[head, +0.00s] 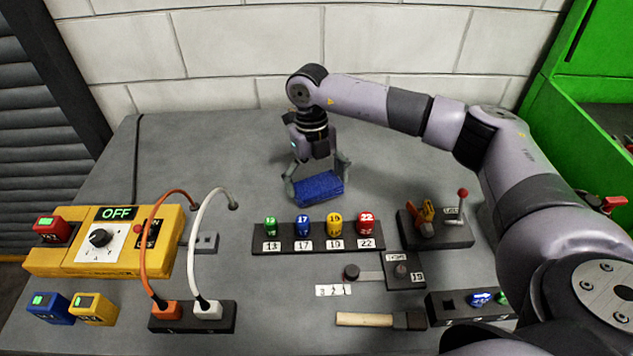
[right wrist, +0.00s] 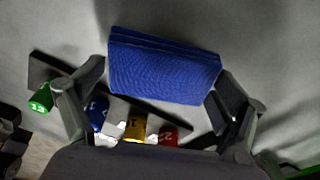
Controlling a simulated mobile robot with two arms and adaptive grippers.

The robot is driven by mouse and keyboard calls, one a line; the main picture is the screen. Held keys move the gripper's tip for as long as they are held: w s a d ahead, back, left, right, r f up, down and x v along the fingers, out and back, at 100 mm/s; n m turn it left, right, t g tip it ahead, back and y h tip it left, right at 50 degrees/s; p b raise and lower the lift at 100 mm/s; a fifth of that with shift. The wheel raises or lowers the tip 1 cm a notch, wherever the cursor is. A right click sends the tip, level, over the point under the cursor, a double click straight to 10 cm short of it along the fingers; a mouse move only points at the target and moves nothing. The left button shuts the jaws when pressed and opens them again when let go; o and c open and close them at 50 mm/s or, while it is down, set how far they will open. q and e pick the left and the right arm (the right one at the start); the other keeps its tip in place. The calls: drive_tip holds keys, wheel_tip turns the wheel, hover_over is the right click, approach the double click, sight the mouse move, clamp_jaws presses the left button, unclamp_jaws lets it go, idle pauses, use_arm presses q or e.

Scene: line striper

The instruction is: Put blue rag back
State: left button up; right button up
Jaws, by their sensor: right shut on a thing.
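The blue rag (head: 319,189) is a folded, textured block near the back middle of the table. My right gripper (head: 316,184) reaches down on it from above, behind the row of numbered sockets, and is shut on it. In the right wrist view the rag (right wrist: 163,68) lies between the two fingers of the gripper (right wrist: 160,97), one at each end. Whether the rag touches the table is hard to tell. My left gripper is not in view.
A black rack (head: 290,246) with green, blue, yellow and red numbered pieces stands in front of the rag. A yellow control box (head: 70,262) with cables is at left. A brush (head: 365,320) lies in front. The back left of the table is clear.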

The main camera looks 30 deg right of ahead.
drive_tip(key=shift+f, duration=0.7)
drive_tip(key=shift+f, duration=0.1)
drive_tip(key=o, duration=0.8)
drive_tip(key=shift+o, duration=0.2)
